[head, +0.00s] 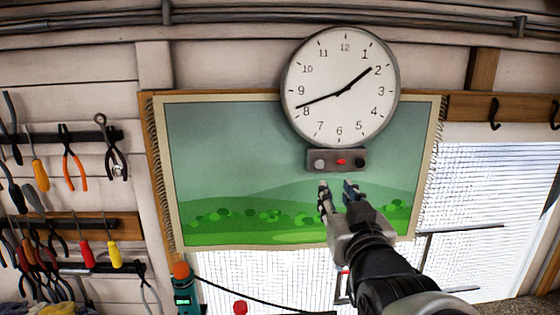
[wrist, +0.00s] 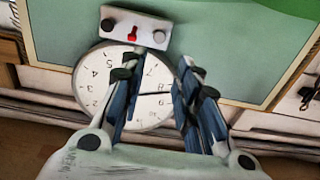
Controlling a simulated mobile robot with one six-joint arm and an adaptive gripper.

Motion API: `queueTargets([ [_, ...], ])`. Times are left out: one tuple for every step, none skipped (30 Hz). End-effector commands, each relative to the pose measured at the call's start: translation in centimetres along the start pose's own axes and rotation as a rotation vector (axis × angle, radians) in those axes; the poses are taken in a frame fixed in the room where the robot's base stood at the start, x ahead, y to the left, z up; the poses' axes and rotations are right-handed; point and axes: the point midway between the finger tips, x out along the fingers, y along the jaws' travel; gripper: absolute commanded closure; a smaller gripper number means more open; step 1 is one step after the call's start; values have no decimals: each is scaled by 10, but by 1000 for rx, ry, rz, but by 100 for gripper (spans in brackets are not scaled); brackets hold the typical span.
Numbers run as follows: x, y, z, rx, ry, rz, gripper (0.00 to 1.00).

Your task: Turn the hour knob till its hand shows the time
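The round white clock (head: 341,120) hangs on the wall; its shorter, thicker hand points just short of 2 and its longer hand a little past 8. A small grey box (head: 330,153) sits right below it, with a pale knob (head: 319,164) at left, a red piece (head: 341,162) in the middle and a dark knob (head: 361,163) at right. My gripper (head: 337,185) is open and empty, pointing up just below the box. In the wrist view the clock (wrist: 90,75) appears upside down behind my gripper's fingers (wrist: 160,62), and the box (wrist: 118,17) is at the top. Which knob is for the hour is not marked.
A green landscape hanging (head: 230,150) covers the wall behind the box. Racks of hand tools (head: 68,160) are at left. A blind-covered window (head: 480,200) and dark hooks (head: 494,113) are at right. The space around my gripper looks free.

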Motion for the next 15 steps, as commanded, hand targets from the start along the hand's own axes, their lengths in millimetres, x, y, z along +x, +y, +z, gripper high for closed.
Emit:
queueTargets([
  [9, 0, 1, 0, -4, 0, 70],
  [14, 0, 1, 0, -4, 0, 70],
  [22, 0, 1, 0, -5, 0, 70],
  [28, 0, 1, 0, -5, 0, 70],
  [34, 0, 1, 0, -6, 0, 70],
  [42, 0, 1, 0, -4, 0, 70],
  [48, 0, 1, 0, -4, 0, 70],
  [54, 0, 0, 0, -5, 0, 70],
  [63, 0, 1, 0, -5, 0, 70],
  [69, 0, 0, 0, -5, 0, 70],
  [75, 0, 1, 0, -5, 0, 70],
  [84, 0, 0, 0, -4, 0, 70],
  [90, 0, 0, 0, -4, 0, 70],
  [96, 0, 0, 0, -4, 0, 70],
  [104, 0, 1, 0, -4, 0, 70],
])
